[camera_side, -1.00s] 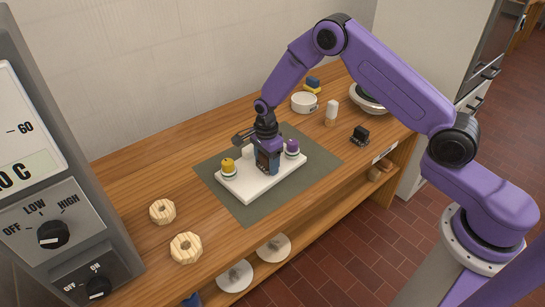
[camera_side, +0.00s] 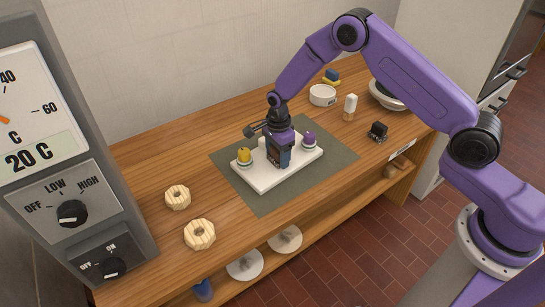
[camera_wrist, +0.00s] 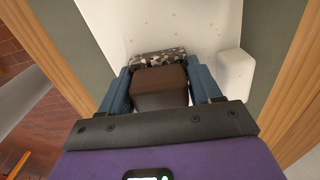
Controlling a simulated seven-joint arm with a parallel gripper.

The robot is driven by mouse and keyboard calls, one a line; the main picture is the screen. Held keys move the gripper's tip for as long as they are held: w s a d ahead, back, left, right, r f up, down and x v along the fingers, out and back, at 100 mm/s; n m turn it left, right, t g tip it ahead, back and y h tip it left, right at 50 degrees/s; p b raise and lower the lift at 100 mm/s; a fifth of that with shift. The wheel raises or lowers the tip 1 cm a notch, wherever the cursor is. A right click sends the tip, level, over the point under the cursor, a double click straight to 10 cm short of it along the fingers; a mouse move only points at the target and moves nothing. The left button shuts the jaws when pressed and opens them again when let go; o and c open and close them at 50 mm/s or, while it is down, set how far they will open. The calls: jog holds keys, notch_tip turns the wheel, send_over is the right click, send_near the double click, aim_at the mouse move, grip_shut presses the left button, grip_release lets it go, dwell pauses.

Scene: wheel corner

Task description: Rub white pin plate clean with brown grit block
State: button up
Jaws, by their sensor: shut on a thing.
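The white pin plate (camera_side: 262,183) lies on a grey-green mat. It carries a yellow knob (camera_side: 244,158) at its left end, a purple knob (camera_side: 309,139) at its right end and a white pin (camera_side: 262,143) behind. My gripper (camera_side: 279,163) is over the middle of the plate, between the knobs. In the wrist view its blue fingers are shut on the brown grit block (camera_wrist: 160,86), which has a speckled strip along its far side. The plate (camera_wrist: 118,22) shows a few small faint specks there, and a white pin (camera_wrist: 237,74) stands right of the fingers. Block contact with the plate is hidden.
The mat (camera_side: 262,204) lies on a wooden bench. Two pale wooden rings (camera_side: 200,234) are at the left. A white bowl (camera_side: 322,95), a white-topped bottle (camera_side: 350,107) and a small black object (camera_side: 377,131) stand at the right. A control panel (camera_side: 70,200) fills the left edge.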

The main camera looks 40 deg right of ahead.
aim_at(269, 166)
jog(key=shift+w+d, duration=0.15)
jog(key=shift+d, duration=1.6)
jog(key=shift+w+d, duration=0.1)
jog(key=shift+d, duration=1.6)
jog(key=shift+s+a, duration=0.2)
jog(key=shift+a, duration=2.4)
jog(key=shift+s+a, duration=0.2)
jog(key=shift+a, duration=2.35)
notch_tip(269, 166, up, 8)
jog(key=shift+r, duration=0.1)
